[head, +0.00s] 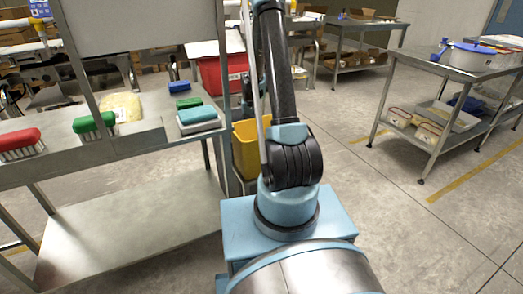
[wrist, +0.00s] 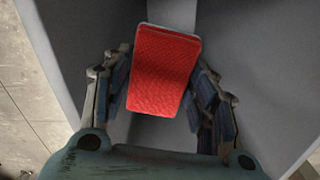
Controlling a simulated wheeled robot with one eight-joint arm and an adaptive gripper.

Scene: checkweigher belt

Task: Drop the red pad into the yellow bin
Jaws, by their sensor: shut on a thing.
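The red pad (wrist: 163,72) is held between the two fingers of my gripper (wrist: 160,85) in the wrist view. It has a rough red face and a pale edge, and it sits slightly tilted. My gripper is shut on it. I cannot make out the pad in the head view.
Grey walls (wrist: 255,60) surround the pad in the wrist view; I cannot tell what they belong to. A steel table (head: 150,133) at left holds brushes and pads. A red bin (head: 212,78) stands behind. A steel cart (head: 455,72) is at right, with clear floor between.

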